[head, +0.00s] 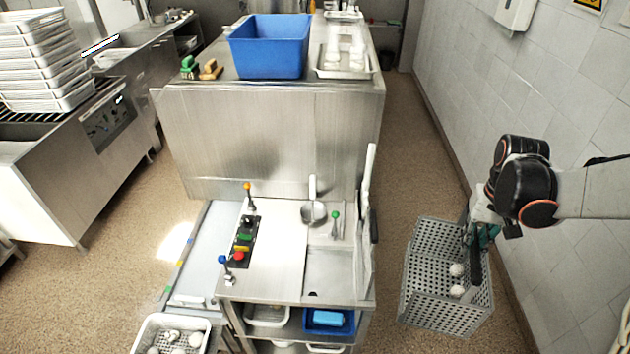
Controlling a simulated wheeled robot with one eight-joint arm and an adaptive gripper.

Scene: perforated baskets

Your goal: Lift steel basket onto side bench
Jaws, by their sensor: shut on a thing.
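A grey perforated steel basket (430,299) is at the right in the head view, between the steel workstation and the tiled wall. It holds a few small white round items. My gripper (480,232) is shut on the basket's upper right part, near a dark upright bar. The fingertips are partly hidden. The basket looks slightly tilted and seems to hang over the brown floor, though its height is hard to judge. A low steel bench (285,285) with levers and buttons stands left of it, with a visible gap between. I cannot tell which surface is the side bench.
A larger steel counter (270,140) behind carries a blue bin (268,58) and a metal tray (346,72). An upright panel (366,225) edges the low bench's right side. A white basket (170,324) stands front left. The tiled wall (520,100) is close right.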

